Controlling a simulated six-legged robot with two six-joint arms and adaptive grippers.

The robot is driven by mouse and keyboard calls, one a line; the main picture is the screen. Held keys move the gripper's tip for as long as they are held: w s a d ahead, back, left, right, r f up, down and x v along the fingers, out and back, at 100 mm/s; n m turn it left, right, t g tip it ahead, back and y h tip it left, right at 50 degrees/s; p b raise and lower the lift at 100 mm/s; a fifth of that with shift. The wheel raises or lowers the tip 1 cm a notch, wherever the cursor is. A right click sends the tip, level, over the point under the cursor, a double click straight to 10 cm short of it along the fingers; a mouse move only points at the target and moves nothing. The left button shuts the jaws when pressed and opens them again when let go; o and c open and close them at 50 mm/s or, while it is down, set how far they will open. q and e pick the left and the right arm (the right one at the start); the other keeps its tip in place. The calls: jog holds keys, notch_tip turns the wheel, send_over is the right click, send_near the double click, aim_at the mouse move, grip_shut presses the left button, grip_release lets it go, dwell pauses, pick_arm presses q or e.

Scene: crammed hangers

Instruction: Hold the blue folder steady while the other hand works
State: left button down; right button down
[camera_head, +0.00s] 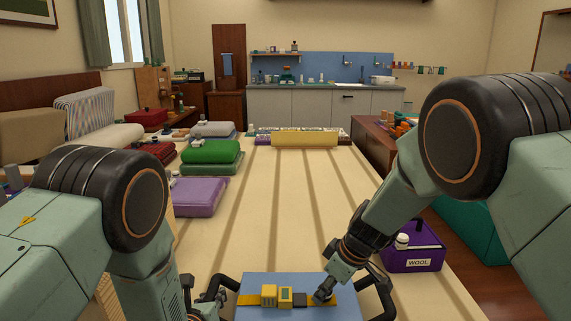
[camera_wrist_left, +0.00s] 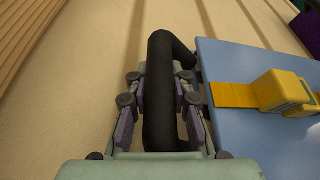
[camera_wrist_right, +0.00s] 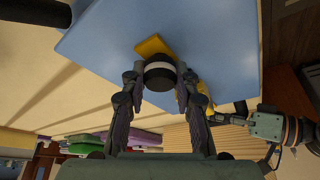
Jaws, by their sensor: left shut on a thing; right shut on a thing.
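The blue folder (camera_head: 262,314) lies flat at the near end of the table, with a black handle (camera_head: 222,284) at its left side and another at its right (camera_head: 380,285). A yellow strap (camera_head: 250,299) crosses it, with yellow blocks (camera_head: 269,294) on it. My left gripper (camera_head: 204,306) is shut around the left handle, which shows between its fingers in the left wrist view (camera_wrist_left: 158,95). My right gripper (camera_head: 323,294) is over the folder's right part. In the right wrist view its fingers are shut on a black knob with a white band (camera_wrist_right: 160,72), beside the strap.
A purple box marked WOOL (camera_head: 412,259) stands right of the folder. Folded purple (camera_head: 199,196) and green (camera_head: 210,151) things lie along the table's left side. The middle of the cream striped table (camera_head: 290,200) is clear.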

pick_arm(q)
jog(key=shift+s+f, duration=0.2)
jog(key=shift+f, duration=0.1)
pick_arm(e)
jog(key=shift+d, duration=2.65)
pick_arm(q)
jog(key=shift+s+f, duration=0.1)
pick_arm(e)
jog(key=c, duration=0.9)
grip_release()
jog(key=shift+c, duration=0.2)
jog(key=v, duration=0.7)
pick_arm(q)
jog(key=c, duration=1.1)
grip_release()
jog(key=shift+w+r, duration=0.2)
pick_arm(e)
jog(key=v, duration=1.2)
pick_arm(q)
jog(key=shift+r, duration=0.15)
pick_arm(e)
jog(key=shift+s, duration=0.1)
